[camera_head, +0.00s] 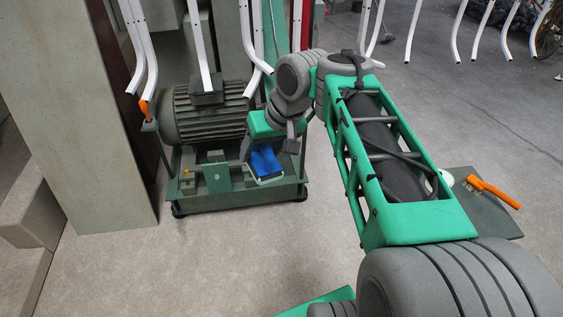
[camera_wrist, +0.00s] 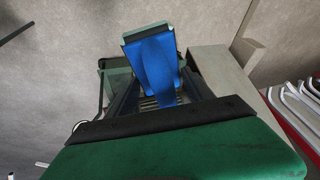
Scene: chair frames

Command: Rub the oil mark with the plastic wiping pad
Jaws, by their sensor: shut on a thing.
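The plastic wiping pad (camera_head: 265,162) is blue with a pale edge. My gripper (camera_head: 249,148) is shut on it and holds it at the front of the motor's green base, low over the deck. I cannot tell whether the pad touches the base. In the wrist view the pad (camera_wrist: 155,65) sticks out beyond my gripper (camera_wrist: 152,98), its pale end farthest away. I cannot make out the oil mark in either view; the pad or my arm may hide it.
A grey ribbed motor (camera_head: 205,112) sits on the green base (camera_head: 235,197). White bent chair frames (camera_head: 256,45) hang above it. A beige panel (camera_head: 85,120) stands left. An orange brush (camera_head: 492,191) lies on a dark board (camera_head: 490,222) at right.

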